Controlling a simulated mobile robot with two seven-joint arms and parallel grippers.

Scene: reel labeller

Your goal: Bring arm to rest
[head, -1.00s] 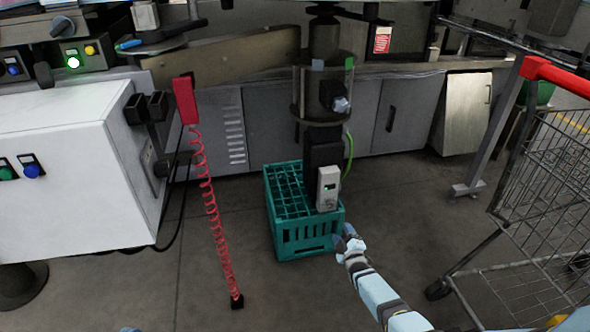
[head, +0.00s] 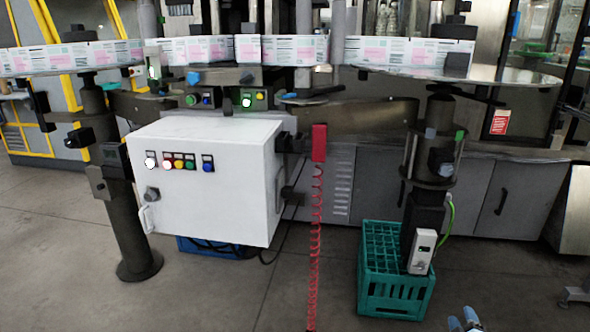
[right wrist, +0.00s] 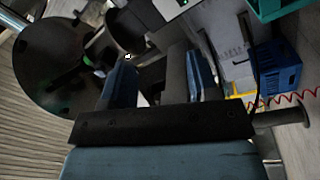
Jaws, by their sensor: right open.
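My right gripper (head: 467,318) shows at the bottom edge of the head view, right of the middle, low in front of the green crate (head: 395,300). In the right wrist view its two blue-faced fingers (right wrist: 160,85) stand apart, with nothing held between them. Most of my right arm is below the head picture. My left gripper is in neither current view.
A white control box (head: 205,180) with coloured buttons stands left of a red coiled cord (head: 316,240). Reels of labels (head: 410,52) lie on the machine above. A dark post (head: 120,210) stands at left. The floor (head: 60,260) at front left is clear.

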